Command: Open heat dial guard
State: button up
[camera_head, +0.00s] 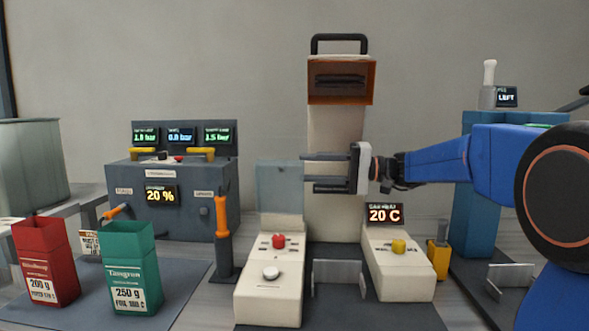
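A translucent bluish guard panel (280,186) stands upright at the back of the left white control box (268,300). A red knob (278,241) and a pale round button (271,273) on that box are uncovered. The right white box (405,285) has a yellow knob (398,246) and a display (384,214) reading 20 C. The frame does not show which knob is the heat dial. My gripper (310,171) points left, its two fingers apart and empty. Its fingertips appear beside the guard's right edge; I cannot tell whether they touch.
A tall beige column (336,130) with an orange-framed bucket (341,80) rises behind my gripper. A grey console (172,195) and an orange-handled lever (221,215) stand left. Red (45,255) and green (132,265) containers are front left. A blue stand (476,215) is right.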

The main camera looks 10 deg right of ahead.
jog(key=s+d, duration=0.1)
jog(key=d, duration=0.8)
jog(key=shift+s+d, duration=0.3)
jog(key=shift+s, duration=0.1)
